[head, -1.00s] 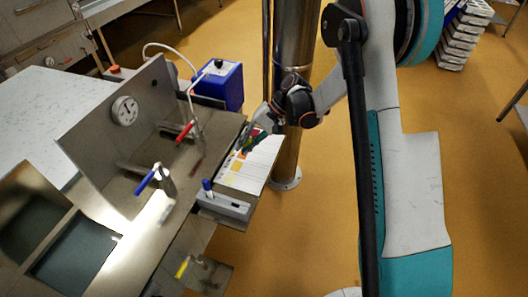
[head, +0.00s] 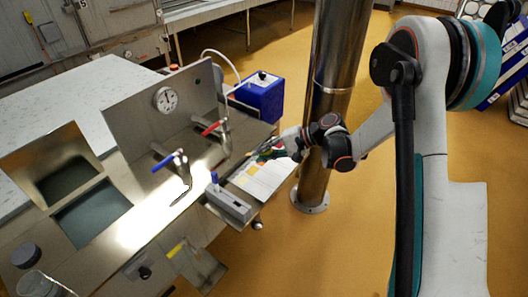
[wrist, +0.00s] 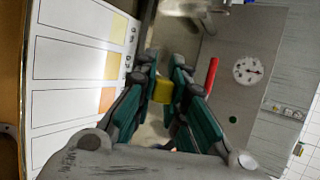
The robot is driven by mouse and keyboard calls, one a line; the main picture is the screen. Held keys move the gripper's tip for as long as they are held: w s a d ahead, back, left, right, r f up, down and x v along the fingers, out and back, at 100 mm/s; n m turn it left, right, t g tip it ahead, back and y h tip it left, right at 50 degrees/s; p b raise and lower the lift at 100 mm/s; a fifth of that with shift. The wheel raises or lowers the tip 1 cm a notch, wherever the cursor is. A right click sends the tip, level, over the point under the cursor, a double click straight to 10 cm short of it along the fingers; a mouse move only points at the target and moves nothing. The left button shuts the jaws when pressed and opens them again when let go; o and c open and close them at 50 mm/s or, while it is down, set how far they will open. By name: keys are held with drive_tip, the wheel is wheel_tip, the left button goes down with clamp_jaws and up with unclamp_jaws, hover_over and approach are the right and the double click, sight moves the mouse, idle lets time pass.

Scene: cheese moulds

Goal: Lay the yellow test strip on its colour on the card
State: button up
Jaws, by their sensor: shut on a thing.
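My gripper (wrist: 163,92) is shut on a small yellow piece, the yellow test strip (wrist: 163,90), which shows between the teal fingers in the wrist view. The white card (wrist: 72,60) fills the left of that view, with a row of patches from pale yellow (wrist: 118,28) to orange (wrist: 106,100). The strip is to the right of the patches, apart from them in the picture; its height over the card cannot be told. In the head view my gripper (head: 268,151) is at the far end of the card (head: 258,184), hiding part of it.
A grey box with a blue knob (head: 229,204) stands beside the card. A steel panel with a dial gauge (head: 166,99) and red (head: 213,128) and blue (head: 165,162) handled valves stand to the left. A steel column (head: 333,85) rises just right of the card.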

drive_tip(key=shift+f+b, duration=1.5)
drive_tip(key=shift+f, duration=1.6)
drive_tip(key=o, duration=0.8)
drive_tip(key=v, duration=1.2)
